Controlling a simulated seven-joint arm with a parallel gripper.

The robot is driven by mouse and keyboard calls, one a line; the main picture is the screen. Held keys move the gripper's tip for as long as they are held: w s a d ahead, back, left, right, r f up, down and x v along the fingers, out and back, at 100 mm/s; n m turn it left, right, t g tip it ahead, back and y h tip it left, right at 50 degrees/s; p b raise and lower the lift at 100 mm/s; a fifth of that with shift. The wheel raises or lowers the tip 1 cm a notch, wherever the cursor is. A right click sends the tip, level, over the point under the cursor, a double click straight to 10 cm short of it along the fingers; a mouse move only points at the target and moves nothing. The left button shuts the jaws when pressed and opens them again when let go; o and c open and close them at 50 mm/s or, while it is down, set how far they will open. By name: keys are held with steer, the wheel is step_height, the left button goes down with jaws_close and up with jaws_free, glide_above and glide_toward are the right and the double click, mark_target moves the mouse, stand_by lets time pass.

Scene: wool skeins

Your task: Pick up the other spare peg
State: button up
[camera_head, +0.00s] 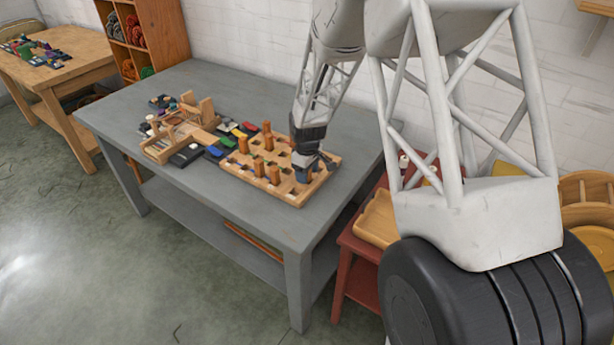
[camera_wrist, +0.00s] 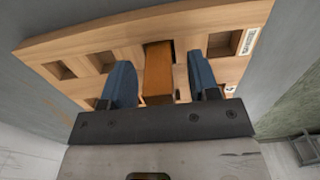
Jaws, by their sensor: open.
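A wooden peg board (camera_head: 292,198) with square holes lies on the grey table, and several orange-brown pegs stand in it. My gripper (camera_head: 306,172) is low over the right part of the board in the head view. In the wrist view my gripper (camera_wrist: 164,88) is open, with its two blue fingers on either side of one orange-brown peg (camera_wrist: 158,73). A gap shows between the peg and each finger. The board (camera_wrist: 120,38) has empty square holes around this peg. Other pegs stand left of my gripper, such as one peg (camera_head: 267,130) at the back.
The grey table (camera_head: 240,218) is clear in front of the board. A wooden frame (camera_head: 165,147) and several coloured skeins (camera_head: 222,143) lie left of the board. A red stand (camera_head: 352,268) with a wooden tray (camera_head: 378,222) is at the right.

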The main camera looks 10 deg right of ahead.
stand_by(0.3)
steer(key=c, duration=1)
steer(key=shift+r, duration=0.15)
steer(key=shift+r, duration=0.8)
steer(key=shift+s+r, duration=0.15)
steer(key=shift+r, duration=0.8)
steer(key=s, duration=1)
steer(key=s+r, duration=0.1)
steer(key=s, duration=0.4)
steer(key=shift+s+d+r, duration=0.1)
steer(key=shift+s+d, duration=0.2)
steer(key=shift+s, duration=0.05)
steer(key=shift+r, duration=0.15)
steer(key=shift+r, duration=2.35)
